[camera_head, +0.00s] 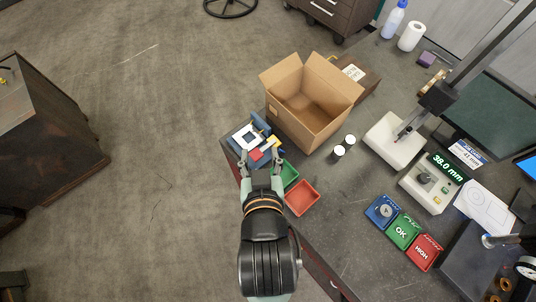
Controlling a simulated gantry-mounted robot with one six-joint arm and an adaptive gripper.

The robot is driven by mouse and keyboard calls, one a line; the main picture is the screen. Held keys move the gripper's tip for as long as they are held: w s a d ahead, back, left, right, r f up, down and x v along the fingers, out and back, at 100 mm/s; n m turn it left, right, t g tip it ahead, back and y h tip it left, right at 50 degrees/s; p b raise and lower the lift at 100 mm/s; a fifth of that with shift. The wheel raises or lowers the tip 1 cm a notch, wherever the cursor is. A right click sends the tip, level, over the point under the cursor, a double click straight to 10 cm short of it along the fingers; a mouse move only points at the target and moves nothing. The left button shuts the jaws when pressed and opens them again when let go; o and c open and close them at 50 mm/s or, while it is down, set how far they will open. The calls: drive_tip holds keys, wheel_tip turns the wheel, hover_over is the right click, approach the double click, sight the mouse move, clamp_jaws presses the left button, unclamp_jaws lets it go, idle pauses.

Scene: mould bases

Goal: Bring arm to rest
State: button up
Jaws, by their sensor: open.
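My gripper (262,158) is open, its two fingers spread and pointing away from me. It is over the left edge of the dark workbench (345,225). Just beyond and between the fingertips lies a small group of blue, white, yellow and red parts (248,137). I cannot tell whether the fingers touch any of them. My arm comes up from the bottom of the view and hides part of the bench edge.
An open cardboard box (308,110) stands just right of the parts. A red tray (301,198) and a partly hidden green tray (289,176) sit beside my gripper. A white measuring stand (394,140) and a display reading 38.0 mm (449,171) stand right. Open floor (130,150) lies left.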

wheel_tip(320, 180, up, 15)
drive_tip(key=p, duration=1.4)
drive_tip(key=shift+f, duration=0.15)
